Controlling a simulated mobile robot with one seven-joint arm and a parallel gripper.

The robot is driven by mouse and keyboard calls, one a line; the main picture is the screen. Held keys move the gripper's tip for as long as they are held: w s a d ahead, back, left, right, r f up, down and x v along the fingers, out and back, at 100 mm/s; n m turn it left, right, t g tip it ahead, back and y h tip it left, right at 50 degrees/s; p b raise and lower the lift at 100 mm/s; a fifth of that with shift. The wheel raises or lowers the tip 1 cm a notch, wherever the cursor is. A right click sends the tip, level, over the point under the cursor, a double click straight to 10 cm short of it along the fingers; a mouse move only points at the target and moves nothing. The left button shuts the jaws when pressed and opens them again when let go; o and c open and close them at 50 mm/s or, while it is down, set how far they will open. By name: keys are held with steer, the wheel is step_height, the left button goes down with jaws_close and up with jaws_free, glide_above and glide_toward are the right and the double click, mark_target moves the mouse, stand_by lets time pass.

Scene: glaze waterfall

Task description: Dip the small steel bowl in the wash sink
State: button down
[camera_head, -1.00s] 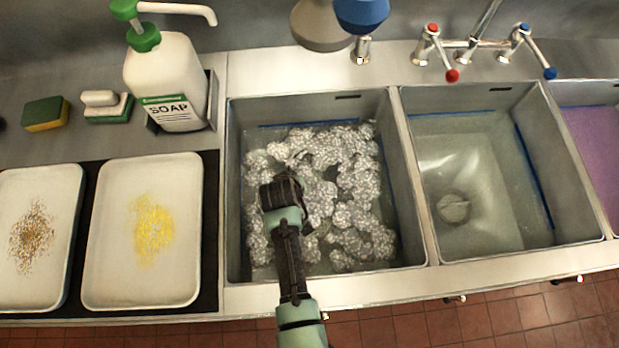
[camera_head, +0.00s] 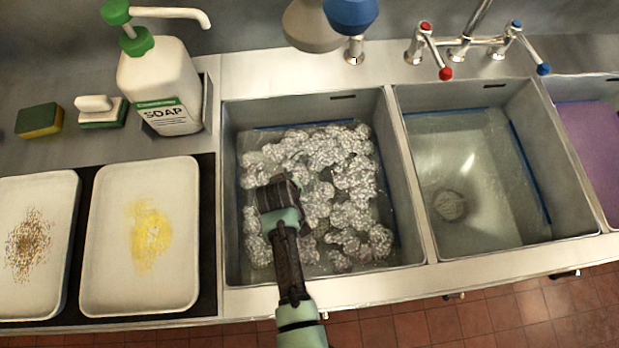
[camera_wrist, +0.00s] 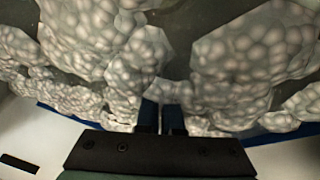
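The wash sink (camera_head: 233,190) is the left basin, holding water with clumps of white suds (camera_head: 322,165). My gripper (camera_head: 277,190) is over the left part of this basin, pointing down at the suds. In the wrist view my gripper's two dark fingers (camera_wrist: 160,118) are close together with a narrow gap, and suds cover their tips. I cannot tell whether they hold anything. I do not make out the small steel bowl in either view; suds and my gripper could hide it.
A middle basin (camera_head: 480,185) holds clear water, and a right basin (camera_head: 592,150) holds purple liquid. A soap bottle (camera_head: 160,80), sponge (camera_head: 40,120) and two white trays (camera_head: 185,190) (camera_head: 65,200) stand left. Taps (camera_head: 460,50) rise behind, with round grey (camera_head: 310,25) and blue (camera_head: 350,12) things above.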

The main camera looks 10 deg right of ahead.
steer(key=shift+r, duration=0.1)
stand_by(0.3)
step_height(320, 180, up, 29)
steer(key=p, duration=2.7)
steer(key=shift+f, duration=0.2)
